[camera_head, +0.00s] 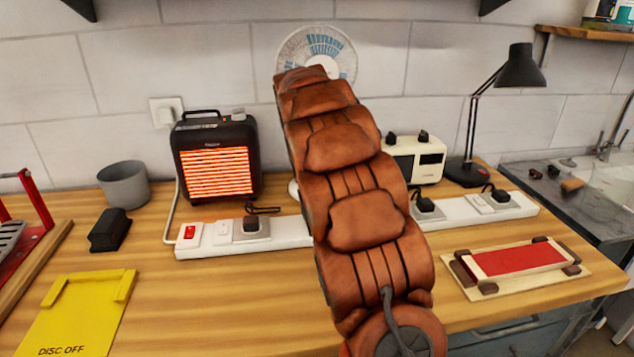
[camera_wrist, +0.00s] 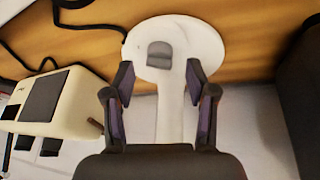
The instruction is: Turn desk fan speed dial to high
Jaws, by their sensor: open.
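The desk fan's round white head (camera_head: 338,48) shows above my arm in the head view, against the tiled wall. Its base is almost wholly hidden behind my brown arm there. In the wrist view the fan's round white base (camera_wrist: 205,50) lies on the wooden bench, with the white stem (camera_wrist: 170,115) running down the picture. A grey dial (camera_wrist: 159,55) sits on the base. Its pointer and marks are too blurred to read. My gripper (camera_wrist: 160,76) is open and empty, its two dark fingers on either side of the dial's line; contact is not visible.
A glowing heater (camera_head: 216,165) stands left of the fan, a cream radio-like box (camera_head: 430,160) to the right. A white power strip (camera_head: 290,232) with plugs and cables crosses in front. A black lamp (camera_head: 520,70) stands further right.

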